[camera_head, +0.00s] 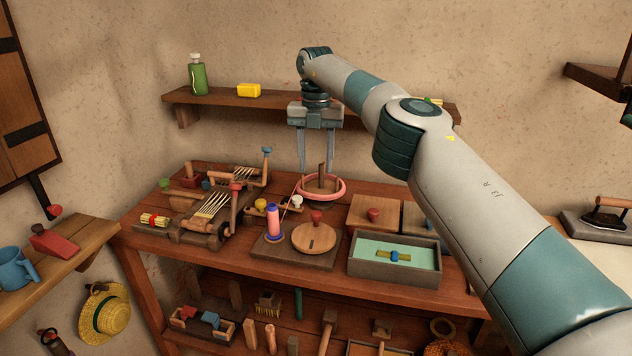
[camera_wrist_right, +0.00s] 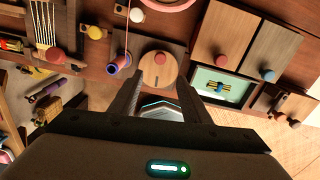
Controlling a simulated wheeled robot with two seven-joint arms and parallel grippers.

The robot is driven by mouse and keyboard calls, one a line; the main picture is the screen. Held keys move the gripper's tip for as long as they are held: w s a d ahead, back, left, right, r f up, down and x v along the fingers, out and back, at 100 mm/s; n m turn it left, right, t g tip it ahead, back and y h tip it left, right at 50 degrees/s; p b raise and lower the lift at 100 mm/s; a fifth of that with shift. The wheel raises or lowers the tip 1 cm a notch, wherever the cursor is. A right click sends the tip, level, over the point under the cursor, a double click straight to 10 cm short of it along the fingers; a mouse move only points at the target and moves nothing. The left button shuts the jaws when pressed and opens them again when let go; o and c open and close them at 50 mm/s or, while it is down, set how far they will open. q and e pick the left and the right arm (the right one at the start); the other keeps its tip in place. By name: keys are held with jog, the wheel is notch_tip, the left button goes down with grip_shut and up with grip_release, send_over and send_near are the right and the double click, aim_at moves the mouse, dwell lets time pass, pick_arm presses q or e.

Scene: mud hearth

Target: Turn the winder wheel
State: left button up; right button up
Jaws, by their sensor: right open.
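The winder wheel (camera_head: 314,240) appears to be the round, light wooden disc with a red knob (camera_head: 316,217) on a dark board on the table. It also shows in the right wrist view (camera_wrist_right: 158,80), with its red knob (camera_wrist_right: 160,58). A pink and purple spool (camera_head: 273,224) stands upright to the left of the disc. My right gripper (camera_head: 316,168) is open and empty, fingers pointing down, behind and above the wheel, near the pink ring (camera_head: 301,194). It is apart from the knob. My left gripper is out of view.
A small loom (camera_head: 211,207) with raised posts stands left of the wheel. Right of it are a lidded box with a red knob (camera_head: 373,213) and a grey tray (camera_head: 393,273). A shelf (camera_head: 270,101) with a green bottle (camera_head: 198,78) runs along the wall.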

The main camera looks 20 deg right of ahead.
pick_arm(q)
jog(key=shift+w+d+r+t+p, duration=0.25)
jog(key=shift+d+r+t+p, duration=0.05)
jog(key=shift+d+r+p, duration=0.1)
pick_arm(e)
jog(key=shift+r, duration=1.5)
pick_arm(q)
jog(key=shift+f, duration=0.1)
